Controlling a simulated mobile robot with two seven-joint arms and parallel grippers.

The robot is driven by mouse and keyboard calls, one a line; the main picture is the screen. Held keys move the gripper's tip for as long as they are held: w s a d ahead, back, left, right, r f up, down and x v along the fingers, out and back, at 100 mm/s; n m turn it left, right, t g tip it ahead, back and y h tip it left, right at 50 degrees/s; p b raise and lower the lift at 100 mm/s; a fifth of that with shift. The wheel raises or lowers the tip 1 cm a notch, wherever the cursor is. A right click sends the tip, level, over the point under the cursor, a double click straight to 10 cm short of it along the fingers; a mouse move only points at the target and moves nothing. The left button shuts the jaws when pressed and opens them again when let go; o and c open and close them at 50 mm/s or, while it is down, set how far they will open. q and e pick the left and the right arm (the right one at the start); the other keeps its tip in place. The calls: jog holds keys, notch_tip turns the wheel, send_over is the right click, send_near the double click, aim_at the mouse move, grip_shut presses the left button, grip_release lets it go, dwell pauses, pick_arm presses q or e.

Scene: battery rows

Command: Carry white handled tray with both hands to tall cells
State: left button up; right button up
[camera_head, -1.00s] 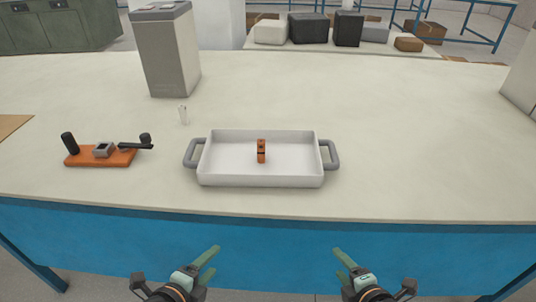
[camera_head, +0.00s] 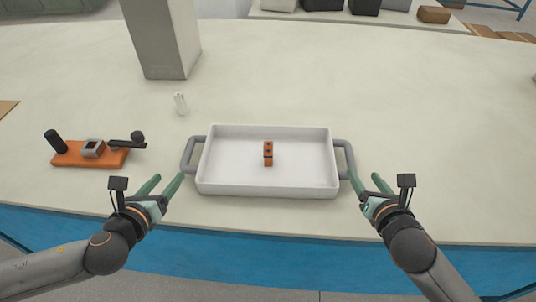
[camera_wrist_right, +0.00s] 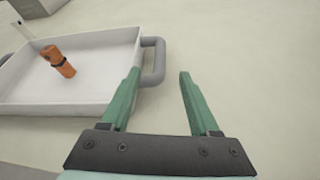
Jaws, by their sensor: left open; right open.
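The white tray (camera_head: 225,187) lies on the table with a grey handle at each short end. The left handle (camera_head: 187,155) and right handle (camera_head: 345,158) are free. An orange and black piece (camera_head: 268,153) stands inside the tray. My left gripper (camera_head: 165,184) is open, just in front of and left of the left handle. My right gripper (camera_head: 366,182) is open, just in front of and right of the right handle. In the right wrist view the right gripper (camera_wrist_right: 158,82) has its fingers apart, with the handle (camera_wrist_right: 155,60) beyond the left finger. The tall cells are not identifiable.
A tall grey box (camera_head: 165,40) stands at the back left. A small white cylinder (camera_head: 180,103) stands in front of it. An orange fixture (camera_head: 90,153) with black parts lies left of the tray. The table (camera_head: 440,130) right of the tray is clear.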

aim_at(183, 160)
pick_arm(q)
jog(key=shift+s, duration=0.1)
pick_arm(e)
jog(key=shift+s, duration=0.1)
pick_arm(q)
jog(key=x, duration=1.2)
jog(key=shift+w+d, duration=0.1)
jog(key=shift+w, duration=0.2)
pick_arm(e)
jog(key=x, duration=1.2)
jog(key=shift+w+f, duration=0.15)
jog(key=shift+w, duration=0.15)
pick_arm(q)
grip_shut()
pick_arm(e)
grip_shut()
